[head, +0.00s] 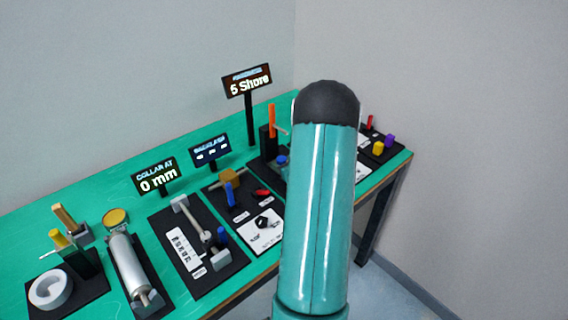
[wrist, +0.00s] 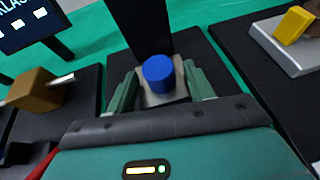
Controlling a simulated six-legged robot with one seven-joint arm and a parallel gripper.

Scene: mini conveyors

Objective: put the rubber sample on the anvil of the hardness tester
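The rubber sample appears to be the short blue cylinder (wrist: 158,73), upright on a small grey block (wrist: 180,93) that looks like the anvil. The black column of the hardness tester (wrist: 137,25) rises just behind it. My gripper (wrist: 161,88) is open, with one teal finger on each side of the block and gaps between the fingers and the blue cylinder. In the head view, the blue cylinder (head: 282,160) shows at the foot of the tester (head: 268,138), which has an orange lever. My arm hides the gripper there.
A Shore readout (head: 247,87) stands behind the tester. In the wrist view, a brown block with a metal rod (wrist: 38,90) is at left and a yellow piece on a grey base (wrist: 296,22) at right. Red, yellow and purple cylinders (head: 379,148) stand at the table's right end.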

